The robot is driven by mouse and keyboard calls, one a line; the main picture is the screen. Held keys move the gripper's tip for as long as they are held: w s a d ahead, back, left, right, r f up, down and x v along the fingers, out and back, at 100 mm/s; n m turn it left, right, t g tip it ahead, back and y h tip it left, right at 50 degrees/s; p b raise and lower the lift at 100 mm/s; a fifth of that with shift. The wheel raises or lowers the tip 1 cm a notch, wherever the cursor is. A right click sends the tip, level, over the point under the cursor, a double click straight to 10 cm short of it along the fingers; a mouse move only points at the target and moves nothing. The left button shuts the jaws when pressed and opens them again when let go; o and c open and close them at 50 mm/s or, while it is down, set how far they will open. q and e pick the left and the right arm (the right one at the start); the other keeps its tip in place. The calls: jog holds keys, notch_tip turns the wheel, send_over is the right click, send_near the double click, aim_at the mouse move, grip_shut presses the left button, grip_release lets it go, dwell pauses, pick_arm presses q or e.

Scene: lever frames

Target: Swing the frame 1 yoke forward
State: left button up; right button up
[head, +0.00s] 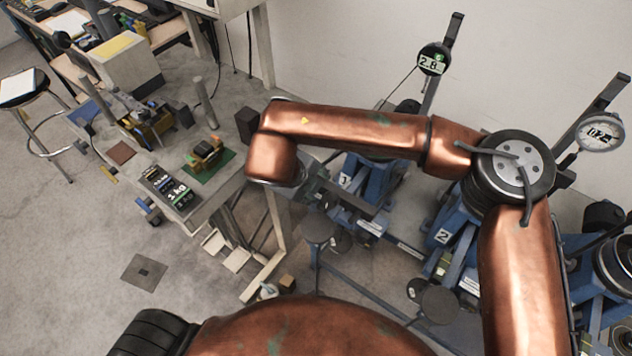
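Frame 1 (392,187) is a blue metal stand, marked with a 1 plate (345,180). It stands behind and below my copper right arm, which crosses over it and hides part of it. A dark bar (352,203) slants across its front; I cannot tell for sure whether this is the yoke. A dial (432,62) reading about 2.8 sits on a post above the frame. My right arm's wrist end hangs left of frame 1. Dark parts beside it blend with the frame, so the fingers cannot be made out. My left gripper is not in view.
Frame 2 (442,236), also blue, stands right of frame 1, with another dial (600,132) and stand further right. A workbench (222,185) with weights and fixtures is at left. A stool (20,90) stands far left. Open floor (70,250) lies lower left.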

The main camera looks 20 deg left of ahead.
jog(key=shift+f, duration=0.1)
jog(key=shift+r, duration=0.25)
jog(key=shift+r, duration=0.15)
jog(key=v, duration=1.1)
jog(key=shift+s+r, duration=0.2)
jog(key=shift+r, duration=0.05)
